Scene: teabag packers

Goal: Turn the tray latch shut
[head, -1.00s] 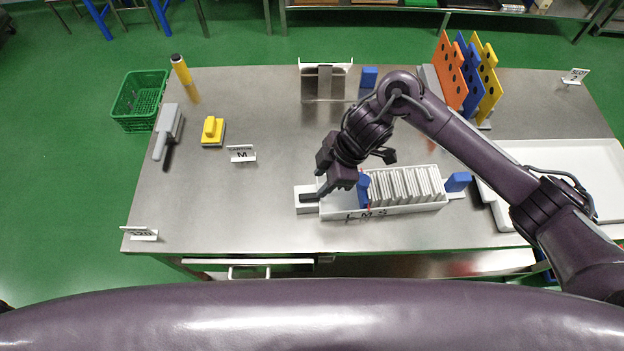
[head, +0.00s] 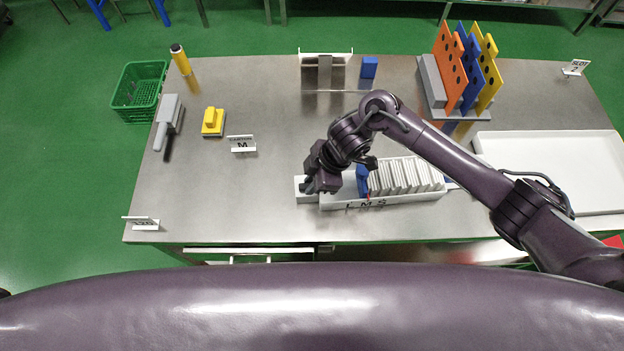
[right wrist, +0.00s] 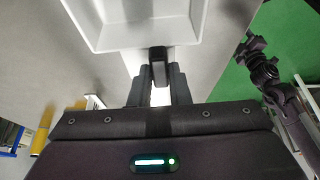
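The white tray (head: 412,201) stands at the table's front middle, marked L M S on its front wall, with a row of pale packets (head: 405,175) inside. A blue block (head: 362,181) stands at the row's left end. My right gripper (head: 309,188) is low over the tray's left end. In the right wrist view, the dark tray latch (right wrist: 159,58) sits between its narrowly spaced fingertips (right wrist: 159,75), which appear shut on it, beside the white tray wall (right wrist: 120,45). My left gripper (right wrist: 252,46) shows small at the right of that view; its opening is unclear.
A yellow-handled block (head: 213,122), a grey tool (head: 167,122) and a sign (head: 242,145) stand left. Coloured boards (head: 465,75) stand in a rack behind my right arm. A large white tray (head: 555,150) lies right.

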